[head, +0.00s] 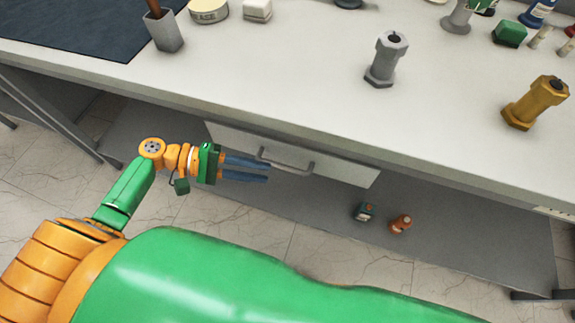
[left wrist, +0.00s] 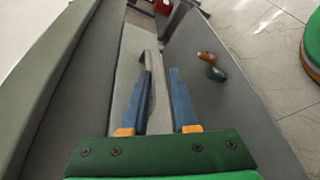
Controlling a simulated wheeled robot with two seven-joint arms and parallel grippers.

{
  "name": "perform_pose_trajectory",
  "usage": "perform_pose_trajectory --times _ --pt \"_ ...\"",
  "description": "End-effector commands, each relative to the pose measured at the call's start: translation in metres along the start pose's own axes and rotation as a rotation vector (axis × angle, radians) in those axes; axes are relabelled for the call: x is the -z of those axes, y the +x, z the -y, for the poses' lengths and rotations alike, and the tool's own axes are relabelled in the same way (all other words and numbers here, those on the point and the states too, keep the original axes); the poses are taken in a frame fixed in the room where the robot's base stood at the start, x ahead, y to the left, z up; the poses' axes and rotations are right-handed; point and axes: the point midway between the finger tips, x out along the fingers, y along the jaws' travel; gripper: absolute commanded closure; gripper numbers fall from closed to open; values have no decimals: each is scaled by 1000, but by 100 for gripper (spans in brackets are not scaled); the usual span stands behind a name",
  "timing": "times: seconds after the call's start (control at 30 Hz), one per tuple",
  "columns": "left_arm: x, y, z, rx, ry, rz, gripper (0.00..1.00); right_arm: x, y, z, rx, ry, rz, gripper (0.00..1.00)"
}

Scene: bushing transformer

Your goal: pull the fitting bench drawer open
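The fitting bench drawer (head: 335,167) is a light panel under the bench top, with a grey bar handle (head: 288,163) across its front. It looks shut. My left gripper (head: 268,172) is open, with its two blue fingers pointing right at the left end of the handle. In the left wrist view the open fingers (left wrist: 161,72) reach along the drawer front, and the grey handle (left wrist: 149,58) is close to the left fingertip. I cannot tell whether they touch. My right gripper is not in view.
The bench top (head: 270,65) holds a grey bushing (head: 386,60), a brass bushing (head: 535,103), a grey cup (head: 164,32) and a dark mat (head: 80,25). A lower shelf (head: 460,235) carries two small items (head: 400,223). The floor in front is clear.

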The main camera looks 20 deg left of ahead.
Motion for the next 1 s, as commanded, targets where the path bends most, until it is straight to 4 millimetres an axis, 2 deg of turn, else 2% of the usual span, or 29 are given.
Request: perform_pose_trajectory --times 0.1,0.27,0.6,0.7,0.9,0.93,1.0 --pt "5 -7 -11 -46 -29 -10 73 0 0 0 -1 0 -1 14" --pt "6 -6 -15 -61 -38 -13 73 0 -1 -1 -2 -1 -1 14" --pt "7 54 -18 -60 -37 -12 73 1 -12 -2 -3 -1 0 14" --pt "7 61 -18 -60 -36 -13 73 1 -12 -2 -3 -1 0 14" --pt "8 62 -18 -58 -36 -14 73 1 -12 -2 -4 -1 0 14" --pt "8 62 -18 -58 -36 -14 75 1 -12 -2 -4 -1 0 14" --pt "8 62 -18 -58 -36 -14 94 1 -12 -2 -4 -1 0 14"
